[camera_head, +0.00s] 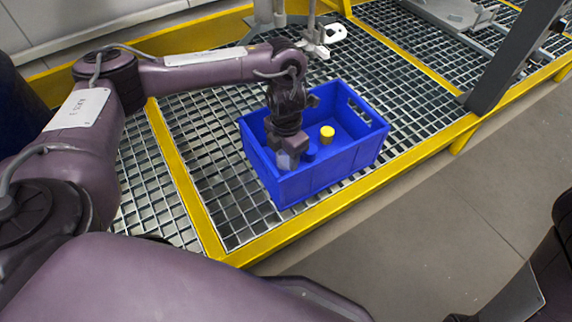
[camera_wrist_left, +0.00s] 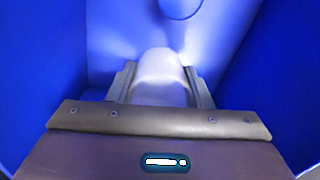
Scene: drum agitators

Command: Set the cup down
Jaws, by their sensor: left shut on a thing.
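My left gripper (camera_head: 285,160) points down inside the blue crate (camera_head: 330,173), near its left end. It is shut on a pale, whitish cup (camera_wrist_left: 162,75), which shows between the two fingers in the left wrist view. In the head view only a small pale part of the cup shows at the fingertips. The cup is low inside the crate. Whether its base touches the crate floor I cannot tell. My right gripper is not in view.
The crate stands on a metal grating (camera_head: 215,130) with yellow edge beams (camera_head: 345,190). A metal stand (camera_head: 312,35) rises behind.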

